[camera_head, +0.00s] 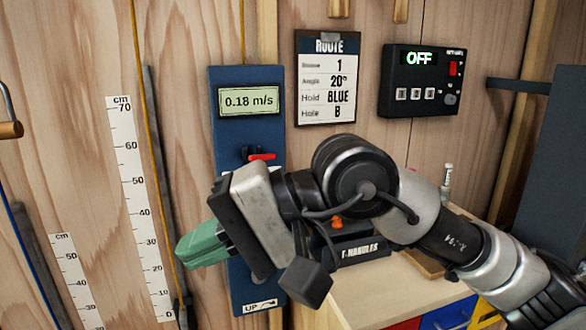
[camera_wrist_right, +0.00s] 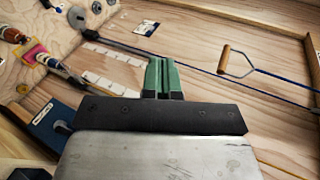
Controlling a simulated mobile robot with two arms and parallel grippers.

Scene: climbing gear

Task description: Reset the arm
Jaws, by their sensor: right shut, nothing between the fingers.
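My right arm (camera_head: 362,184) reaches in from the lower right in the head view. My right gripper (camera_head: 184,250) has green fingers and points left, in front of the lower part of the blue panel. In the right wrist view its green fingers (camera_wrist_right: 162,78) are together with nothing between them. It is apart from any loose object that I can make out. My left gripper is not in either view.
The blue panel (camera_head: 228,147) has a display reading 0.18 m/s and a red lever (camera_head: 262,157). A black control box (camera_head: 423,80) reads OFF. A ROUTE card (camera_head: 325,80) hangs between them. A T-handles holder (camera_head: 365,250) stands behind my arm. A wooden-handled hook (camera_wrist_right: 222,60) shows in the wrist view.

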